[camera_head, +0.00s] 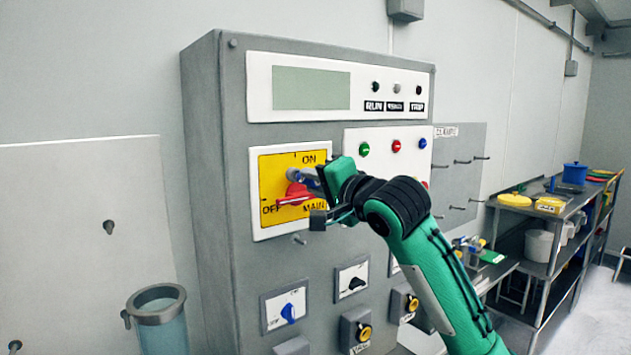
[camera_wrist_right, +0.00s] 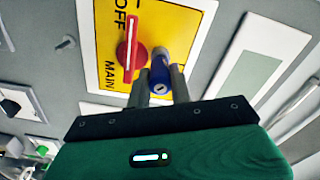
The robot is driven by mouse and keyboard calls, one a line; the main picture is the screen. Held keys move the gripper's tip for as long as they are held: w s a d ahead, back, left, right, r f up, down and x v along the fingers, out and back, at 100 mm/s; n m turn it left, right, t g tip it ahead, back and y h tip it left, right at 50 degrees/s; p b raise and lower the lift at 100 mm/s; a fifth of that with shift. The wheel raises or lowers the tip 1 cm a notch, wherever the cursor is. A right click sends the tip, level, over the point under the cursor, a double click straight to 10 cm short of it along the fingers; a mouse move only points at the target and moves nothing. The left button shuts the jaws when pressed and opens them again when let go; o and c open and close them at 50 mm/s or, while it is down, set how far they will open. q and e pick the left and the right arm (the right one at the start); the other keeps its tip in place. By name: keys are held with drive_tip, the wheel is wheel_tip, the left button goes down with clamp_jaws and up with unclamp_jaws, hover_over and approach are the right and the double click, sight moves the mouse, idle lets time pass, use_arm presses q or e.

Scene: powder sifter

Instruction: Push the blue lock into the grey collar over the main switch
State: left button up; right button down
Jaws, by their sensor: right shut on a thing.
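The yellow main switch plate (camera_head: 275,200) with its red handle (camera_head: 295,194) is on the grey control cabinet. The red handle also shows in the right wrist view (camera_wrist_right: 131,52), beside the lock. The blue lock (camera_wrist_right: 160,76) is between the fingers of my right gripper (camera_wrist_right: 161,90), which is shut on it. Its far end is at the grey collar (camera_wrist_right: 162,54); I cannot tell how deep it sits. In the head view the collar (camera_head: 297,174) is above the handle, and my right gripper (camera_head: 318,190) partly hides the lock. My left gripper is not in view.
Coloured buttons (camera_head: 396,146) are right of the switch plate. Smaller rotary switches (camera_head: 287,308) are below it. A clear cylinder (camera_head: 163,320) stands at lower left. Shelves with containers (camera_head: 540,215) are at far right.

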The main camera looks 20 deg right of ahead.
drive_tip(key=shift+p+x, duration=0.3)
drive_tip(key=shift+x, duration=0.55)
idle(0.4)
drive_tip(key=c, duration=1.2)
unclamp_jaws()
drive_tip(key=shift+o, duration=0.2)
